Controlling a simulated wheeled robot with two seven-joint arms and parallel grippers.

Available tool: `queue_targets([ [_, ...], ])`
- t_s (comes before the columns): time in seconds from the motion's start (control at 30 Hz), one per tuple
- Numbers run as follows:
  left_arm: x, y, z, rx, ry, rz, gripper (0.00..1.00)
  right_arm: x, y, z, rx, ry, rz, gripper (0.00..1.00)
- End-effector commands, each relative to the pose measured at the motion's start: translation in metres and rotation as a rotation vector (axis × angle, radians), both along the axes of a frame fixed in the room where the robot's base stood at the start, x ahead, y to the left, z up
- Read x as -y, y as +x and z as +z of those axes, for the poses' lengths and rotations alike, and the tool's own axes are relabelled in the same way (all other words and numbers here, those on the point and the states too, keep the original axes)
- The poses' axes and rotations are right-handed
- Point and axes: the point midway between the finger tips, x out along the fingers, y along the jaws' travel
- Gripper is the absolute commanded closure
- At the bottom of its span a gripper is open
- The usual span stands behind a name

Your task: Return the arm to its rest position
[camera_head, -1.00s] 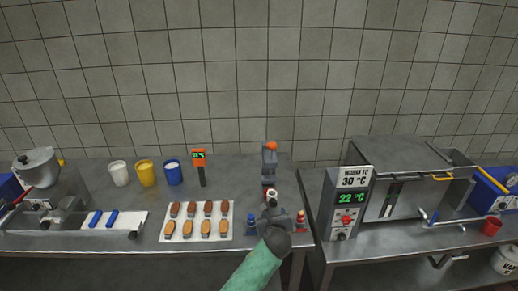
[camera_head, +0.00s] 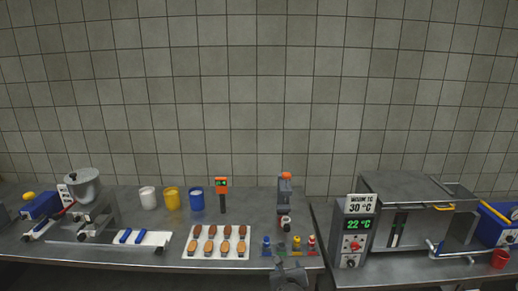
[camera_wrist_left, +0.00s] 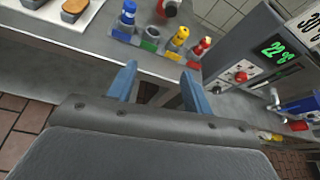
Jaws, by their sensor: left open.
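My left gripper (camera_head: 290,272) is at the bottom of the head view, at the front edge of the steel table (camera_head: 130,203). Its two blue fingers also show in the left wrist view (camera_wrist_left: 160,90), spread apart with nothing between them. Beyond the fingertips stands a row of small bottles: a blue one (camera_wrist_left: 128,14), a yellow one (camera_wrist_left: 179,38) and a red one (camera_wrist_left: 201,47). Coloured patches mark the rack in front of them. My right gripper is not in view.
A white tray (camera_head: 194,254) with several brown oval pieces lies left of the bottles. A heater box (camera_head: 420,187) with a control panel (camera_head: 357,235) reading 22 °C stands right. White (camera_head: 148,198), yellow (camera_head: 172,199) and blue (camera_head: 196,199) cups stand at the back left.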

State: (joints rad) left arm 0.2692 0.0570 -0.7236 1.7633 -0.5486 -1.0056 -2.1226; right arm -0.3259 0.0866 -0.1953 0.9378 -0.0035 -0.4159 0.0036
Motion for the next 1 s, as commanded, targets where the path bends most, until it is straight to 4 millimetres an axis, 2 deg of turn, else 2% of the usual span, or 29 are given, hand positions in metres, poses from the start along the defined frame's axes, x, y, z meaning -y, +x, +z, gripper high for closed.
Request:
queue_targets([
  [0.03, -0.004, -0.001, -0.011, -0.016, -0.02, 0.012, 0.5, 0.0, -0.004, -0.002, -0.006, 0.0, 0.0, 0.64],
  [0.2, -0.013, -0.006, -0.038, -0.064, -0.103, 0.054, 0.5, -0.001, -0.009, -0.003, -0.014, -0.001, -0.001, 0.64],
  [0.37, -0.024, -0.013, -0.071, -0.12, -0.198, 0.106, 0.5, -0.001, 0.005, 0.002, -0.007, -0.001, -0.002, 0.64],
  [0.57, -0.044, -0.029, -0.128, -0.214, -0.361, 0.212, 0.5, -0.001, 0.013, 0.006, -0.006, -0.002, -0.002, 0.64],
  [0.67, -0.058, -0.043, -0.167, -0.277, -0.471, 0.292, 0.5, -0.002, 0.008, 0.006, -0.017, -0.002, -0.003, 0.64],
  [0.77, -0.078, -0.064, -0.218, -0.354, -0.61, 0.409, 0.5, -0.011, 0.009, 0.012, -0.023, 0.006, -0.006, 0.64],
  [0.8, -0.086, -0.075, -0.239, -0.385, -0.67, 0.464, 0.5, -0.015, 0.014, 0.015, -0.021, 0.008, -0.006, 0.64],
  [1.0, -0.128, -0.135, -0.339, -0.514, -0.953, 0.758, 0.5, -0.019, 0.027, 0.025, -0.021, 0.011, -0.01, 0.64],
])
